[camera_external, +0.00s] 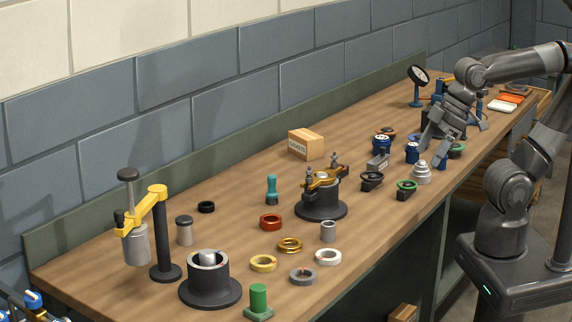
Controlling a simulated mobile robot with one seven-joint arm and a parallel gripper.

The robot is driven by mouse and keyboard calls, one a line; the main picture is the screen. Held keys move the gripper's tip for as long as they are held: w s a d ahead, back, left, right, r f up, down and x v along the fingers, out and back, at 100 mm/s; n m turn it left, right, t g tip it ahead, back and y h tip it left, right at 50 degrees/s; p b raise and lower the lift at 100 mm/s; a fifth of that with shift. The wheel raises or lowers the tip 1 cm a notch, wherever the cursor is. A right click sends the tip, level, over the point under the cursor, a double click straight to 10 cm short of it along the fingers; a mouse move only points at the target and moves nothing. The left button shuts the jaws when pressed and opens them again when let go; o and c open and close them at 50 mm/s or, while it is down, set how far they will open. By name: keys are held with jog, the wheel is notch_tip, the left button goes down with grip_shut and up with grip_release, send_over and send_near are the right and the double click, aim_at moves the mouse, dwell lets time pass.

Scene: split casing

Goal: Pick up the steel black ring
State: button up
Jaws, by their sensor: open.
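A small black ring (206,207) lies flat on the workbench, left of the middle and toward the wall side. A grey, steel-coloured ring (303,276) lies near the front edge. I cannot tell the metal of either ring from this view. My gripper (433,153) is over the right half of the bench, fingers pointing down, open, far to the right of both rings. Several objects crowd around its fingertips. I cannot tell whether the fingers touch any of them.
A red ring (270,222), brass rings, and a white ring (328,257) lie mid-bench. A yellow-armed stand (160,235), a grey cylinder (184,231) and a teal-handled piece (271,190) stand near the black ring. A cardboard box (306,145) sits near the wall.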

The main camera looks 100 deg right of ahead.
jog(key=shift+c, duration=0.5)
jog(key=shift+w, duration=0.1)
jog(key=w+d+r+m+h, duration=0.15)
jog(key=w+d, duration=0.35)
jog(key=w, duration=0.9)
jog(key=w+d+r+m, duration=0.15)
jog(key=w+d, duration=0.35)
jog(key=w, duration=0.8)
jog(key=w+d+f, duration=0.6)
jog(key=w+f, duration=0.1)
jog(key=w+d+f+m+g, duration=0.1)
jog(key=w+d+f, duration=0.6)
jog(key=w+d+f+m, duration=0.1)
jog(key=w+d+f, duration=0.5)
jog(key=f, duration=0.1)
jog(key=shift+w+d+g, duration=0.3)
jog(key=shift+w, duration=0.1)
jog(key=shift+h, duration=0.25)
jog(key=shift+d+x, duration=0.2)
jog(key=shift+x, duration=1.1)
jog(key=shift+d+x, duration=0.2)
jog(key=shift+x, duration=1.15)
jog(key=shift+r, duration=0.1)
